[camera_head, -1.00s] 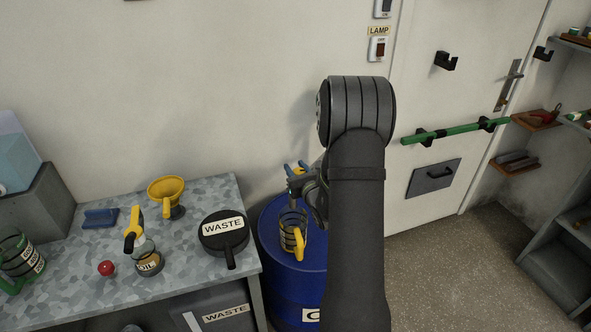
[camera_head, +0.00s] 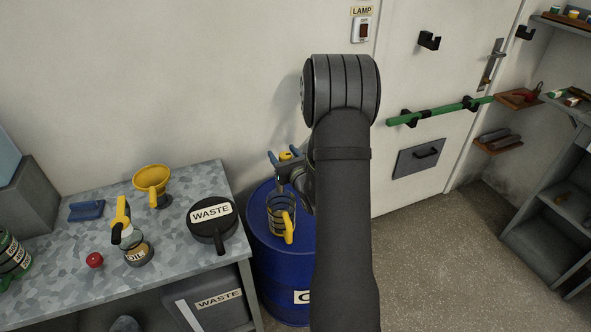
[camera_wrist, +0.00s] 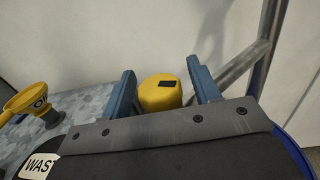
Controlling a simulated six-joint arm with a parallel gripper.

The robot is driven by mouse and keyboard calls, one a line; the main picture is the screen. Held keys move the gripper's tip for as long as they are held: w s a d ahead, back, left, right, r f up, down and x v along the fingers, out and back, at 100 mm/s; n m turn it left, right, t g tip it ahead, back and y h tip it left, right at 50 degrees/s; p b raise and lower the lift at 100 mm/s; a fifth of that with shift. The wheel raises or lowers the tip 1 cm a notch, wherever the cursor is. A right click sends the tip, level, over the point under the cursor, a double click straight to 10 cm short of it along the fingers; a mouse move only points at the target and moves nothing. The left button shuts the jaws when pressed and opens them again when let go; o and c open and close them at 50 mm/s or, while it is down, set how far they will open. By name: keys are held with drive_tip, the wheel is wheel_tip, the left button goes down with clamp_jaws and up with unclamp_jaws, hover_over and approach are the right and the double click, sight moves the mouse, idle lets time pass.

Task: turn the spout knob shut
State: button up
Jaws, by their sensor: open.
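The yellow spout knob (camera_head: 286,156) shows between the blue fingers of my gripper (camera_head: 285,157), above the blue drum (camera_head: 265,260). In the wrist view the rounded yellow knob (camera_wrist: 160,95), with a dark mark on top, sits between the two spread fingers of my gripper (camera_wrist: 163,92). A gap shows on each side, wider on the right. My gripper is open and not closed on it. The spout below the knob is hidden by my gripper and arm. A clear jug with a yellow handle (camera_head: 289,228) stands on the drum below my gripper.
The wall (camera_head: 200,80) is close behind the drum.

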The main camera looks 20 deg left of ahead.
drive_tip(key=v, duration=1.6)
drive_tip(key=shift+s, duration=0.2)
drive_tip(key=shift+w, duration=0.15)
drive_tip(key=w+d+n+g+y, duration=0.4)
drive_tip(key=w+n+g, duration=0.35)
drive_tip(key=g, duration=0.25)
drive_tip(key=w+a, duration=0.2)
drive_tip(key=a, duration=1.5)
drive_tip(key=shift+w, duration=0.25)
drive_tip(key=shift+a, duration=0.15)
drive_tip(key=shift+c, duration=0.5)
